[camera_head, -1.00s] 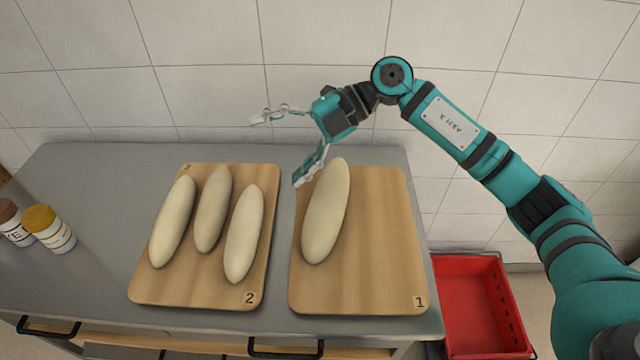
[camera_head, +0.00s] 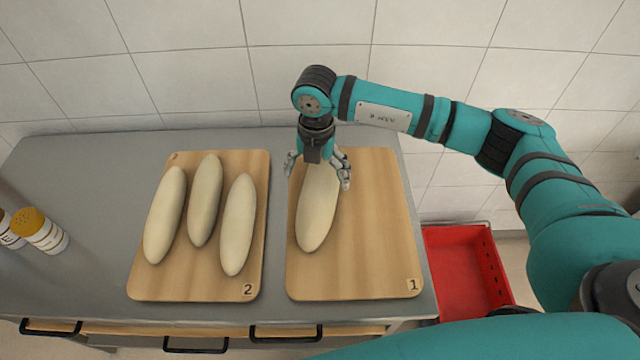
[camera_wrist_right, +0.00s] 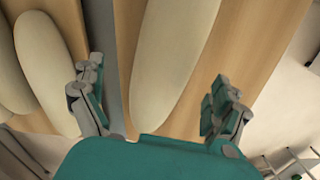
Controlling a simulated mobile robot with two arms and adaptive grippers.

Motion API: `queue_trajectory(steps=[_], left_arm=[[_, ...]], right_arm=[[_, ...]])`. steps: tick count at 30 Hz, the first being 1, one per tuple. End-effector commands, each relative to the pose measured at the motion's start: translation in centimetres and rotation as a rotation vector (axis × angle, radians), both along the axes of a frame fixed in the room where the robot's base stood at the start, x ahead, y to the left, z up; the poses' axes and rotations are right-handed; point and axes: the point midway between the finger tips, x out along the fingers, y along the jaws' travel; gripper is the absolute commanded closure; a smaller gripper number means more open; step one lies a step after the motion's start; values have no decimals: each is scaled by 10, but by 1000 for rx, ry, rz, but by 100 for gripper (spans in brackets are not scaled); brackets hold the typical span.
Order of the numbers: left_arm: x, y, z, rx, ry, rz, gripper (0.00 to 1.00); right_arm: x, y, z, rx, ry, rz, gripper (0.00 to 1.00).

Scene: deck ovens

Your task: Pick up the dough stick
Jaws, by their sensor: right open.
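A pale dough stick (camera_head: 317,215) lies lengthwise on the left part of wooden board 1 (camera_head: 385,250). My right gripper (camera_head: 318,180) is above its far end, with the fingers spread wide, one on each side of the stick. In the right wrist view the open fingers (camera_wrist_right: 158,105) show with the same dough stick (camera_wrist_right: 165,60) between them, and nothing is gripped. The gripper and wrist hide the stick's far tip in the head view. Several more dough sticks (camera_head: 238,225) lie on board 2 (camera_head: 190,285). My left gripper is not in view.
The boards rest on a grey counter (camera_head: 90,190) with a tiled wall behind. A red crate (camera_head: 460,275) is on the floor at right. Board 1's right side is bare.

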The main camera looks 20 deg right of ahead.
Motion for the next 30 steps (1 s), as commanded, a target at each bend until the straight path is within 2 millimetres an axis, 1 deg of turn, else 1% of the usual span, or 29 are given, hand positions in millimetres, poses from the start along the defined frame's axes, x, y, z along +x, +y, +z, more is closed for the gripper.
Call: queue_trajectory(steps=[1, 3, 7, 12, 15, 18, 24, 25, 30], left_arm=[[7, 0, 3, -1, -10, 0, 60], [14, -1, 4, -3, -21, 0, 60], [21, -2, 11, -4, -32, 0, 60], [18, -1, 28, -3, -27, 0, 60], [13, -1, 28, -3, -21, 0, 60], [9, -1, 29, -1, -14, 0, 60], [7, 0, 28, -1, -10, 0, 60], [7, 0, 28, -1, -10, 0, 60], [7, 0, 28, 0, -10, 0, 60]], right_arm=[[0, 0, -4, -1, 2, -1, 0], [0, 0, -8, 1, 0, 0, 0], [-1, -2, -16, -1, 3, -1, 0], [-2, -9, -40, -1, 4, -2, 0], [-2, -7, -55, 1, 3, 0, 0], [-1, -7, -61, 1, 0, 1, 0], [-1, -7, -63, 1, 0, 1, 0], [-1, -7, -63, 1, 0, 1, 1], [-1, -7, -63, 1, 0, 0, 24]])
